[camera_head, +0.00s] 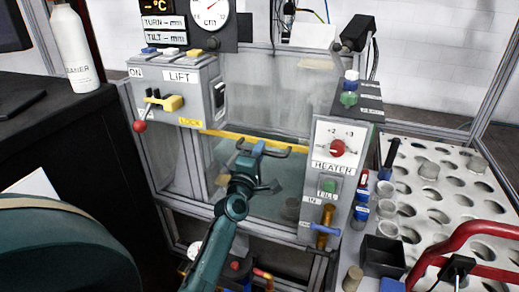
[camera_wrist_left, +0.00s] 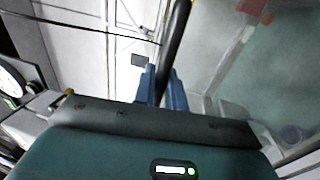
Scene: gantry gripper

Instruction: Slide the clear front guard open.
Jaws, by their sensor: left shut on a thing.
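The clear front guard (camera_head: 290,178) is a hazy see-through panel between the lift post and the heater post. A yellow strip (camera_head: 222,134) runs along its top edge. A dark bar handle (camera_head: 299,149) sits just below this strip. My left gripper (camera_head: 258,149) is shut on the handle. In the left wrist view, the blue fingers (camera_wrist_left: 160,85) close around the lower end of the dark handle (camera_wrist_left: 178,30), and the hazy panel (camera_wrist_left: 235,75) lies to the right. My right gripper is not in view.
The lift box (camera_head: 180,90) with its red-knobbed lever stands left of the guard. The heater panel (camera_head: 338,150) stands right. A white rack (camera_head: 440,185) with round holes, several jars and a red tube frame (camera_head: 470,228) fill the right side. A white bottle (camera_head: 73,48) stands at left.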

